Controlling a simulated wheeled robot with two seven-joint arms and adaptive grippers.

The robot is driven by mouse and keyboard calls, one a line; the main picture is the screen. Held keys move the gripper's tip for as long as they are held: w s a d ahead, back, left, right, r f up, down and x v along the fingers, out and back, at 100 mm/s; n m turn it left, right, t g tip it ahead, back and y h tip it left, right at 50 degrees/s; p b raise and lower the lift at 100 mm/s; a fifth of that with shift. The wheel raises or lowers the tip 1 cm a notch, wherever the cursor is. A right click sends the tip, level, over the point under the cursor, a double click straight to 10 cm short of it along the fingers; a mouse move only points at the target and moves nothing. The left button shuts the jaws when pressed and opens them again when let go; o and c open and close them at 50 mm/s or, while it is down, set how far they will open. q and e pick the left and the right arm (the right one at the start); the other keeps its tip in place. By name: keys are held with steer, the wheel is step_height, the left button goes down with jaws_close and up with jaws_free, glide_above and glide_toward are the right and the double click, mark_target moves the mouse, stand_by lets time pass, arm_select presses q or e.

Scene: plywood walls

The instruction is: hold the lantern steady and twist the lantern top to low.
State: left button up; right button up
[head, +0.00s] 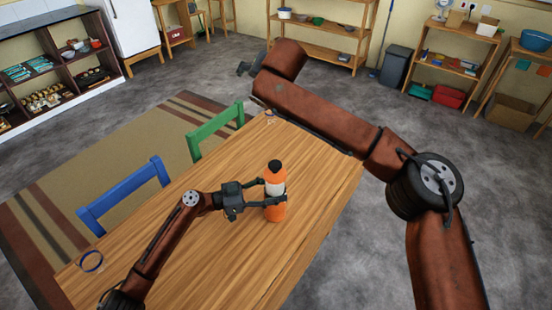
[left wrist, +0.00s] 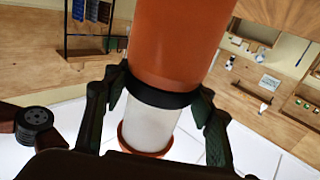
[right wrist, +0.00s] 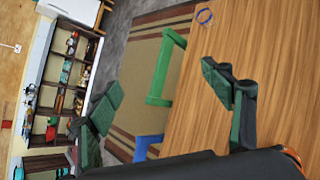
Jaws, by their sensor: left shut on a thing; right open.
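The lantern (head: 274,211) stands upright on the wooden table, with an orange body, a pale middle band and a black top (head: 275,163). My left gripper (head: 265,193) is shut on it from the left, its fingers around the middle. In the left wrist view the orange body (left wrist: 180,40), black ring and white band (left wrist: 152,120) fill the space between the fingers (left wrist: 155,100). My right gripper (right wrist: 165,85) is open, with nothing between its fingers. In the head view it shows small and dark (head: 245,68) beyond the table's far end, away from the lantern.
The wooden table (head: 200,245) is mostly clear, with a blue ring (head: 91,261) at its near left. A green chair (head: 215,132) and a blue chair (head: 125,195) stand along its left side. Shelves (head: 320,40) line the walls. My right arm spans above the table's right side.

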mark_target(276, 167)
steer(key=s+d+f+n+g+h, duration=0.1)
steer(key=s+f+n+g, duration=0.1)
steer(key=s+f, duration=0.3)
steer(key=s+d+f+n+g+h, duration=0.1)
steer(key=s+d+f+n+g, duration=0.1)
steer(key=s+f, duration=0.3)
steer(key=s+d+f+n+g+h, duration=0.1)
steer(key=s+f+g, duration=0.3)
steer(key=s, duration=0.4)
steer(key=shift+s+d+f+n+g, duration=0.3)
steer(key=shift+d+f+n, duration=0.15)
steer(key=shift+d+n, duration=0.25)
steer(key=f, duration=0.4)
steer(key=w+f, duration=0.1)
steer(key=f, duration=0.6)
steer(key=shift+w+a+f, duration=0.25)
steer(key=shift+w+f, duration=0.05)
steer(key=shift+w, duration=0.05)
steer(key=c, duration=1.4)
steer(key=shift+o, duration=0.2)
steer(key=shift+n, duration=1.4)
steer(key=shift+n, duration=0.4)
steer(key=shift+n+y, duration=0.3)
steer(key=shift+n, duration=0.7)
